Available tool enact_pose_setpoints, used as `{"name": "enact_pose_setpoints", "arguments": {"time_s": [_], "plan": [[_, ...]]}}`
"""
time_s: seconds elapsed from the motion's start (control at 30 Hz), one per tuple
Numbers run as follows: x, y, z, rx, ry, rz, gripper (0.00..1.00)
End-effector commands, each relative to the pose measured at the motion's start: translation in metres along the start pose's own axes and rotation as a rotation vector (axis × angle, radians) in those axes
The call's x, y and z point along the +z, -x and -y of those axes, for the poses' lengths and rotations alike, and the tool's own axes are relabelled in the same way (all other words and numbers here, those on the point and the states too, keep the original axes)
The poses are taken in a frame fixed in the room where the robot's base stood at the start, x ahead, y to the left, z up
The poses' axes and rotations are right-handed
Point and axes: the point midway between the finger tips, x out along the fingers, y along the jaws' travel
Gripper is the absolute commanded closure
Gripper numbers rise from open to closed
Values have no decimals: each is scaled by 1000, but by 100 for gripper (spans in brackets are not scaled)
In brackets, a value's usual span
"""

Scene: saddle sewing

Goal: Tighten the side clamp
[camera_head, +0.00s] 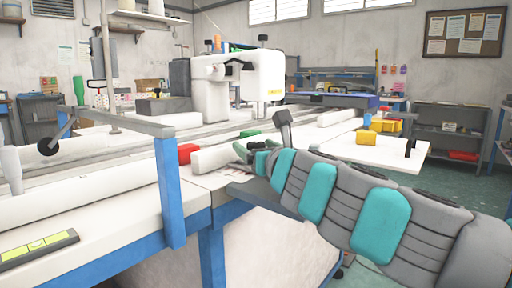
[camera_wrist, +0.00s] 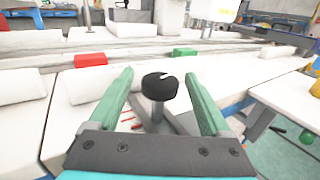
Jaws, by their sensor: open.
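The side clamp's black round knob (camera_wrist: 160,86) sits on a grey stem in the middle of the wrist view. It shows as a small dark shape in the head view (camera_head: 257,146), partly hidden by my gripper. My gripper (camera_wrist: 159,75) is open, with one green finger on each side of the knob. A gap shows between each finger and the knob. The lower end of the stem is partly hidden by the gripper's body.
A red block (camera_head: 187,153) and a green block (camera_head: 250,133) lie near the gripper. A white sewing machine (camera_head: 235,80) stands behind. A blue post (camera_head: 170,190) rises at the left. Yellow blocks (camera_head: 384,125) sit on a white side table (camera_head: 370,153) at right.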

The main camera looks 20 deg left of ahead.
Motion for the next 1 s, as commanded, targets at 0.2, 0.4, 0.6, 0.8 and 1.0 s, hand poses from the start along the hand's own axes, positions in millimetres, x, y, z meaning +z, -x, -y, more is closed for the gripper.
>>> {"name": "enact_pose_setpoints", "arguments": {"time_s": [0.2, 0.4, 0.6, 0.8, 1.0], "plan": [[0, 0, 0, 0, 0, 0, 40], [0, 0, 0, 0, 0, 0, 62], [0, 0, 0, 0, 0, 0, 84], [0, 0, 0, 0, 0, 0, 100], [0, 0, -2, -12, 1, 1, 100]]}}
